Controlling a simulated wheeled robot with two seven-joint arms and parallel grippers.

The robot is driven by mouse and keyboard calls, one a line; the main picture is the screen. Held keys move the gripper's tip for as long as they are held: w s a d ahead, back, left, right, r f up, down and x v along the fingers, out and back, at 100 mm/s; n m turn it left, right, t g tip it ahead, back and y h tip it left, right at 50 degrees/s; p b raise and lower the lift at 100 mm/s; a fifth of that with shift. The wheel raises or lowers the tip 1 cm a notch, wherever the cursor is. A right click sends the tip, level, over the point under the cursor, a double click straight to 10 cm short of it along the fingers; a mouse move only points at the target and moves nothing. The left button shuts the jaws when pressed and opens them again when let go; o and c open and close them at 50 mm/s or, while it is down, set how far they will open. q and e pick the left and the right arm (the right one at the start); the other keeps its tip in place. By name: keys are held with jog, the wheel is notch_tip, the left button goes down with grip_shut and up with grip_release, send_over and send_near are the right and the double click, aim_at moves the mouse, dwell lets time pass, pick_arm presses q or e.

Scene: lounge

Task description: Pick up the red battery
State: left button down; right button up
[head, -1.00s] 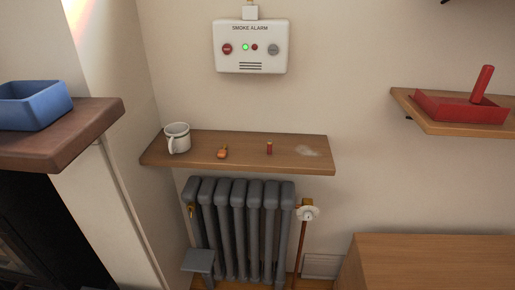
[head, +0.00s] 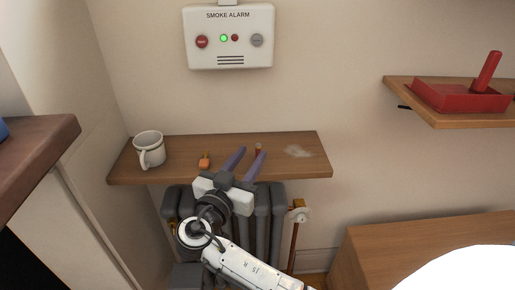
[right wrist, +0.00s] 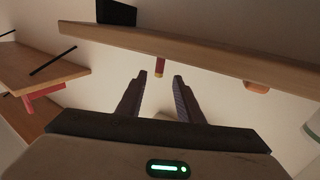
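The red battery (head: 258,146) stands upright on the wooden wall shelf (head: 310,165) above the radiator. In the head view its lower part is hidden behind a finger of my right gripper (head: 252,151). That gripper is open and empty, its two dark fingers pointing at the shelf. In the right wrist view the battery (right wrist: 159,67) shows beyond and between the open fingertips (right wrist: 160,76), apart from both. My left gripper is out of view.
A white mug (head: 149,150) and a small orange object (head: 204,161) share the shelf, left of the battery. A pale smudge marks its right part. The grey radiator (head: 262,215) is below; a smoke alarm (head: 228,40) hangs above. A red tray (head: 455,97) sits on the right shelf.

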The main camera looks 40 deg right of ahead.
aim_at(257, 147)
jog(key=x, duration=0.1)
jog(key=p+x, duration=0.1)
jog(key=x, duration=0.2)
jog(key=shift+d+r+p, duration=0.3)
jog(key=shift+w+d+f, duration=0.15)
jog(key=shift+w+d, duration=0.15)
jog(key=shift+d, duration=0.1)
grip_shut()
